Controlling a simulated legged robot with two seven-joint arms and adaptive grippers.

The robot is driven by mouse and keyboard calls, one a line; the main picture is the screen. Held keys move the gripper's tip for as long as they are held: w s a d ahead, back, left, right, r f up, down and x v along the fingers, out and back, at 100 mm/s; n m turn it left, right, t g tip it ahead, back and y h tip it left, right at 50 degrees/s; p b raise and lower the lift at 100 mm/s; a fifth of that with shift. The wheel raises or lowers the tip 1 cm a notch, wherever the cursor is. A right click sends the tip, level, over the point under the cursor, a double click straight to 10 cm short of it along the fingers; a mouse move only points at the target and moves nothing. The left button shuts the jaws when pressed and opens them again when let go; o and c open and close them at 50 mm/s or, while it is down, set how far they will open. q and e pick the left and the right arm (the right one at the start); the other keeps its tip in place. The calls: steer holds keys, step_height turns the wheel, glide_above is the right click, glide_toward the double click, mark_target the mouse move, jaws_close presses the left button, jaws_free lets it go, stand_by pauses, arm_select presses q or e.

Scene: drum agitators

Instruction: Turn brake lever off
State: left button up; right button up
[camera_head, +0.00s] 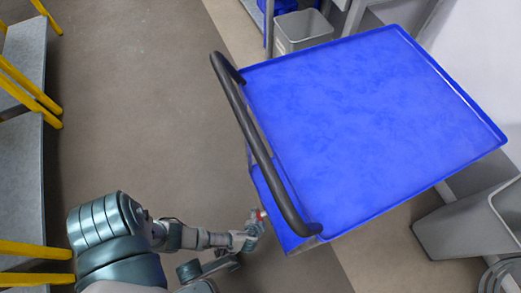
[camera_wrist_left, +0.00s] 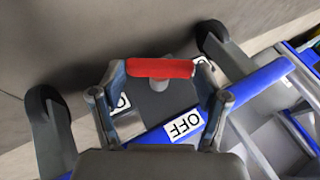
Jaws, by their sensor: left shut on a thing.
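The blue cart (camera_head: 375,115) has a black push handle (camera_head: 262,150) along its left side. The brake lever has a red grip (camera_wrist_left: 160,68) on a grey stem in the left wrist view; a small red bit of it shows below the push handle in the head view (camera_head: 259,214). My left gripper (camera_head: 253,226) is at the lever, just left of the push handle's lower end. In the left wrist view its fingers (camera_wrist_left: 160,76) are on both ends of the red grip, shut on it. An OFF label (camera_wrist_left: 183,126) shows below the lever; another label is partly hidden. My right gripper is not in view.
Grey bins stand behind the cart (camera_head: 302,31) and at its right (camera_head: 468,222). Grey platforms with yellow rails (camera_head: 22,70) line the left side. The brown floor (camera_head: 150,110) between them and the cart is clear.

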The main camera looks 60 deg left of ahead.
arm_select(q)
steer(key=shift+s+d+f+y+b, duration=0.15)
steer(key=shift+s+f+y+b, duration=0.1)
steer(key=shift+y+b, duration=0.3)
steer(key=shift+w, duration=0.1)
steer(key=o, duration=1.2)
steer(key=shift+c, duration=0.2)
steer(key=shift+r, duration=0.1)
step_height(320, 180, up, 10)
steer(key=shift+w, duration=0.1)
